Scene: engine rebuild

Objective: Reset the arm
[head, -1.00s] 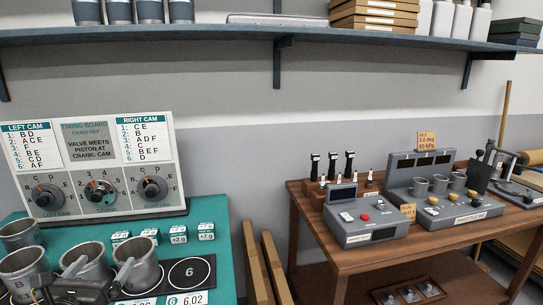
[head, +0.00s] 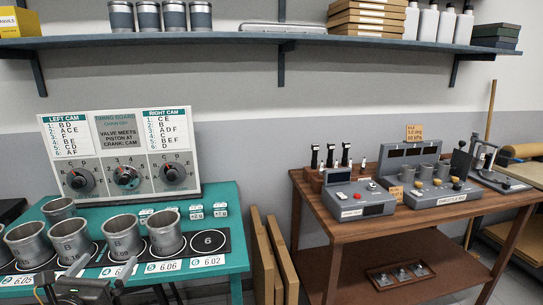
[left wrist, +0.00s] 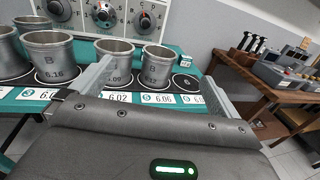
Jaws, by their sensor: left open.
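My left gripper (head: 97,278) is low at the left of the head view, in front of the teal bench (head: 232,235). In the left wrist view its two fingers (left wrist: 158,88) are spread apart, with no object between them. Several metal cylinders stand on the bench beyond it, among them one marked B (head: 70,243) and one at the right of the row (head: 165,232). In the left wrist view the B cylinder (left wrist: 50,57) stands beyond the left finger. My right gripper is not in view.
The timing board (head: 122,152) stands at the back of the bench. The round spot marked 6 (head: 208,241) is empty. A wooden table (head: 350,230) with a control box (head: 357,200) and a throttle rig (head: 440,192) stands at right. Planks (head: 270,255) lean between bench and table. A shelf (head: 255,38) runs above.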

